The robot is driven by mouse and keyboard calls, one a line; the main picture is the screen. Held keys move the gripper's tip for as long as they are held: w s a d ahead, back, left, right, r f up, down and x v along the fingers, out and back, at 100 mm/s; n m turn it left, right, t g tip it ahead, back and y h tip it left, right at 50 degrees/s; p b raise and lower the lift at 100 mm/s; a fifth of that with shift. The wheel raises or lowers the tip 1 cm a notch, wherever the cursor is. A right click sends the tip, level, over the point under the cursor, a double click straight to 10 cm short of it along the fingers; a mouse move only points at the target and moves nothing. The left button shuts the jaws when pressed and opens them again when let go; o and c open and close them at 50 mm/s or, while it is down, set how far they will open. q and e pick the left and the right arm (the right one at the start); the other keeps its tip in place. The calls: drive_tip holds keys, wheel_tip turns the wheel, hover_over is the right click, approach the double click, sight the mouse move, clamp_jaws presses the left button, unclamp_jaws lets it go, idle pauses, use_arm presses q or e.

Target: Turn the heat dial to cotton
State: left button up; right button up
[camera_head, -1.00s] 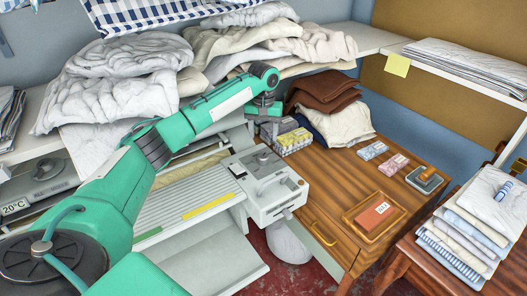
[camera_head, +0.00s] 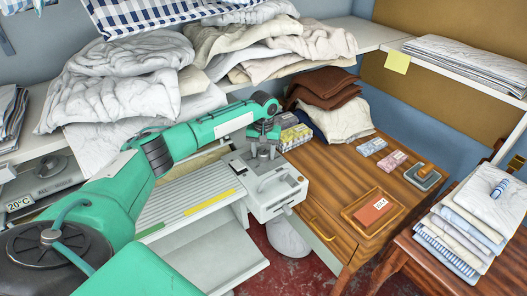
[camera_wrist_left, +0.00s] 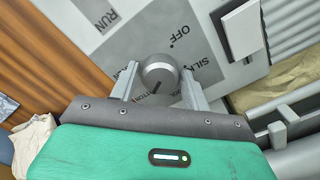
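The heat dial (camera_wrist_left: 160,72) is a round grey knob on the control panel, in the middle of the left wrist view. "OFF" and "SILK" are printed to its right; further lettering below it is partly hidden and too small to read. My left gripper (camera_wrist_left: 158,82) is open, with one finger on each side of the knob and a small gap showing at each side. In the head view my left gripper (camera_head: 264,150) points down over the back of the ironer's control box (camera_head: 272,192) and hides the dial. My right gripper is not in view.
The ironer's slatted bed (camera_head: 190,200) lies left of the box. In the wrist view a white-topped block (camera_wrist_left: 242,30) stands on the panel, right of the dial. A wooden cabinet (camera_head: 340,180) stands to the right, with small boxes (camera_head: 295,137) close to the gripper.

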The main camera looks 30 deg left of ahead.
use_arm(q)
drive_tip(key=c, duration=0.6)
drive_tip(key=shift+c, duration=0.2)
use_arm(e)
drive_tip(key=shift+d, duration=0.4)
use_arm(q)
drive_tip(key=shift+r, duration=0.1)
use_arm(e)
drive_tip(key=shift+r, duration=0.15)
